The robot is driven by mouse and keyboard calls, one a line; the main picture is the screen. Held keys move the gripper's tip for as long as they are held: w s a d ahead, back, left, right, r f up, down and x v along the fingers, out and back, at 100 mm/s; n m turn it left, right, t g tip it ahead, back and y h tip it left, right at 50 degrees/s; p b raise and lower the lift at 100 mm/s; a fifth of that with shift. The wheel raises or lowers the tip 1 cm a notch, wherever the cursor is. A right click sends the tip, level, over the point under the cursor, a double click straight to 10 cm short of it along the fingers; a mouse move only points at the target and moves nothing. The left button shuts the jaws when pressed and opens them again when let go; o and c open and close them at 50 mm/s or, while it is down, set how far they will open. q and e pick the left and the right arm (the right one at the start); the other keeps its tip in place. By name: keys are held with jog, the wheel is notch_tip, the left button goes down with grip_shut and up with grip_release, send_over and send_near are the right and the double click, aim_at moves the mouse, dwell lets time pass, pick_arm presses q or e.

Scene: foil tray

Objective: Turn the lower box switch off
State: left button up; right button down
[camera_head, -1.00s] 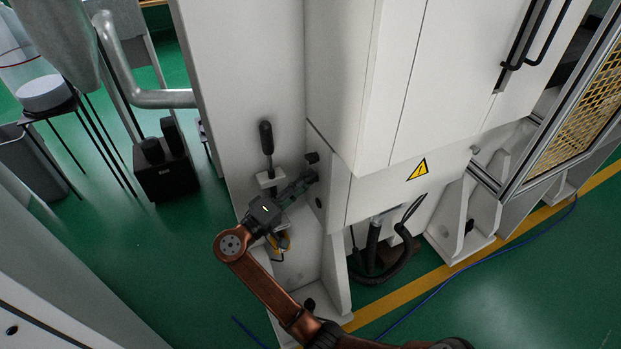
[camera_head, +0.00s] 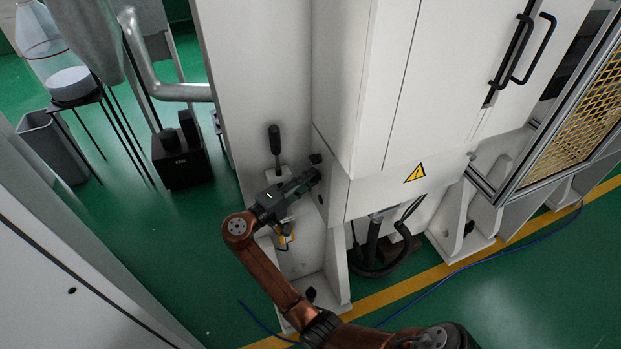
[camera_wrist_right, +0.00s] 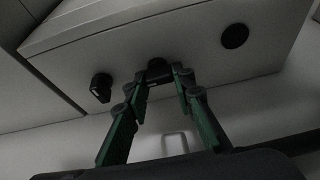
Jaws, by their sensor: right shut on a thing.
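The white box (camera_head: 337,205) juts from the machine at its lower front, with small black fittings on its left face. My right gripper (camera_head: 314,175) reaches that face. In the right wrist view, its two green-black fingers (camera_wrist_right: 160,80) are closed on a black switch (camera_wrist_right: 158,66) between their tips. The fingers hide this switch in the head view. A second black knob (camera_wrist_right: 100,87) is free to its left; it appears to be the upper knob (camera_head: 315,158) in the head view. A round black fitting (camera_wrist_right: 234,36) is on the right. The held switch's setting cannot be made out. My left gripper is not in view.
A lever with a black handle (camera_head: 274,140) stands close behind my right gripper. A yellow-and-black item (camera_head: 286,236) is below it. Black hoses (camera_head: 373,250) hang under the box. A dark unit (camera_head: 180,158) stands on the green floor at left.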

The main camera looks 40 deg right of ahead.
dwell(0.5)
jog(key=c, duration=1.6)
grip_release()
jog(key=shift+a, duration=0.15)
jog(key=a, duration=0.4)
jog(key=s+a, duration=0.1)
jog(key=a, duration=0.6)
jog(key=shift+s+a, duration=0.35)
jog(key=shift+s, duration=0.05)
